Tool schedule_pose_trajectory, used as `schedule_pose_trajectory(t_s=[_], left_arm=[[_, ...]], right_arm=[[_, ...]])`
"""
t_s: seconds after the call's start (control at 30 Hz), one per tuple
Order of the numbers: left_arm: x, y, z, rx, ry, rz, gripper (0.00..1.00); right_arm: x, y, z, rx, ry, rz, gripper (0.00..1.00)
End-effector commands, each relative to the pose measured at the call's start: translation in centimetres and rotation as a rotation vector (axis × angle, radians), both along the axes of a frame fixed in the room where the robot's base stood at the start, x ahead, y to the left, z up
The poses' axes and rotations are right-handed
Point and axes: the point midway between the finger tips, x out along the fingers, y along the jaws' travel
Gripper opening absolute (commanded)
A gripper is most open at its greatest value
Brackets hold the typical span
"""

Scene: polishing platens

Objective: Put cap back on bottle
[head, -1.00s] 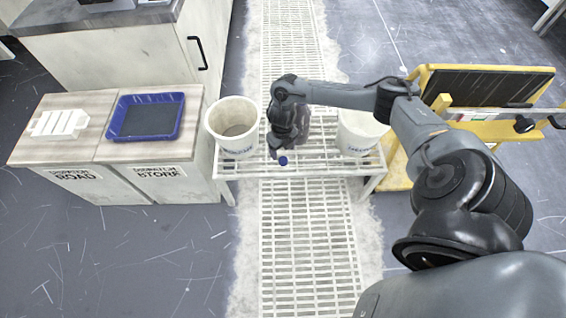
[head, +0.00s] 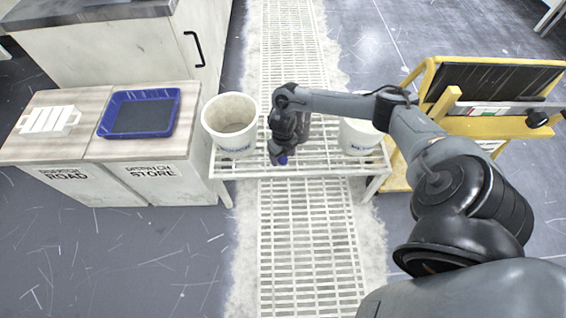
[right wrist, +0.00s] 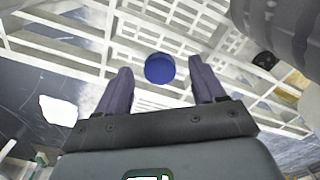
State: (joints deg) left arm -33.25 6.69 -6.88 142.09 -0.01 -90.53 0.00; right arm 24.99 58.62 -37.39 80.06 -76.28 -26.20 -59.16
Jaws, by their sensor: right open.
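A small blue round piece, likely the cap (head: 283,160), shows at the front edge of the white slatted rack, partly hidden by my gripper. In the right wrist view the blue disc (right wrist: 160,68) lies between and just beyond my two finger tips. My right gripper (head: 278,156) points down there, open, with a gap on both sides of the disc. I cannot tell whether a bottle is beneath the disc; no bottle shows clearly. My left gripper is not in view.
The white slatted rack (head: 330,161) carries one white bucket (head: 229,140) left of my gripper and another (head: 358,138) to its right. A blue tray (head: 176,108) and a white slotted rack (head: 70,122) sit on the cabinets at left. A yellow frame (head: 500,127) stands at right.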

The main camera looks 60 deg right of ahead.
Motion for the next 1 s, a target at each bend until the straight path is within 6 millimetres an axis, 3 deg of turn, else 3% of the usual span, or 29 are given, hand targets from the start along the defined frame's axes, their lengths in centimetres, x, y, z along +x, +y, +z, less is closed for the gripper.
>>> schedule_pose_trajectory(t_s=[0.07,0.43,0.8,1.0], left_arm=[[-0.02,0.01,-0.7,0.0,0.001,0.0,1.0],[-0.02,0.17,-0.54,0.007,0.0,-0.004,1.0],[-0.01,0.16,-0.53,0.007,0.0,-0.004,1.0],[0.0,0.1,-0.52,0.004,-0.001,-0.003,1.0]], right_arm=[[0.01,-0.03,-0.79,0.0,-0.001,0.0,0.69],[0.03,-0.06,-0.68,-0.002,-0.001,0.0,0.69],[0.03,-0.07,-0.67,-0.002,-0.001,0.0,0.12],[0.03,-0.07,-0.67,-0.002,-0.001,0.0,0.09]])
